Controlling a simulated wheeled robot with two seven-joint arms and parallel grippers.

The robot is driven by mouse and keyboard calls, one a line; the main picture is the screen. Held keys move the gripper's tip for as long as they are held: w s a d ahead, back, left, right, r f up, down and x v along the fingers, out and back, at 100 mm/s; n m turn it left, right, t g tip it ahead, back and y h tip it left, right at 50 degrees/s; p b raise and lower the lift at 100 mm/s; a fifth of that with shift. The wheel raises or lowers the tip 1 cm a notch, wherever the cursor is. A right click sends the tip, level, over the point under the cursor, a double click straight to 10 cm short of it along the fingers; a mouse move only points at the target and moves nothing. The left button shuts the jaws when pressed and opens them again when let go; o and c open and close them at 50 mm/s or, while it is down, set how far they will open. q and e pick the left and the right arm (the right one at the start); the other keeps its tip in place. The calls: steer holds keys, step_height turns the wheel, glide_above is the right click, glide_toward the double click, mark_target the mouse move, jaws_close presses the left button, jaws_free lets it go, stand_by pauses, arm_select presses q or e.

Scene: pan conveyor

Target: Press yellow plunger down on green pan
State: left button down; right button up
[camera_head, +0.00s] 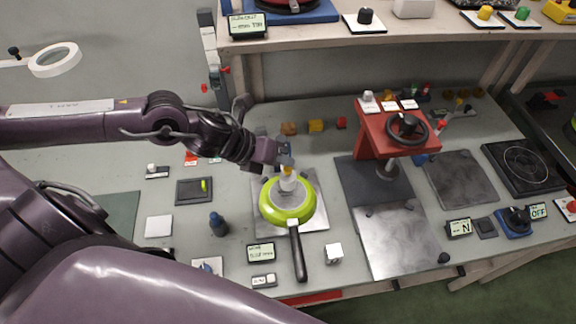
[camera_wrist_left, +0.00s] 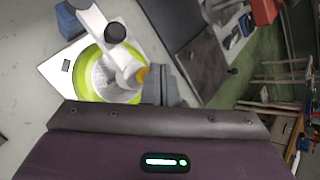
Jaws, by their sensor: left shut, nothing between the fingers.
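The green pan (camera_head: 270,213) sits on a pale square plate (camera_head: 318,218) on the workbench, its black handle (camera_head: 298,256) pointing toward the front edge. Above the pan's centre is a white plunger (camera_head: 289,184) with a yellow top. In the left wrist view, the yellow plunger tip (camera_wrist_left: 142,75) sits on the white arm over the green pan (camera_wrist_left: 81,84). My left gripper (camera_head: 284,160) is shut and empty, right by the plunger's top. In the wrist view its fingers (camera_wrist_left: 160,86) lie just beside the yellow tip; I cannot tell whether they touch. My right gripper is not in view.
A red stand with a black handwheel (camera_head: 407,125) stands right of the pan. A dark blue bottle (camera_head: 218,224) is left of it. Small display boxes (camera_head: 260,252) lie in front. A raised shelf (camera_head: 420,38) runs along the back.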

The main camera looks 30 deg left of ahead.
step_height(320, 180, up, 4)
steer(key=p, duration=0.4)
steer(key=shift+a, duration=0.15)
stand_by(0.7)
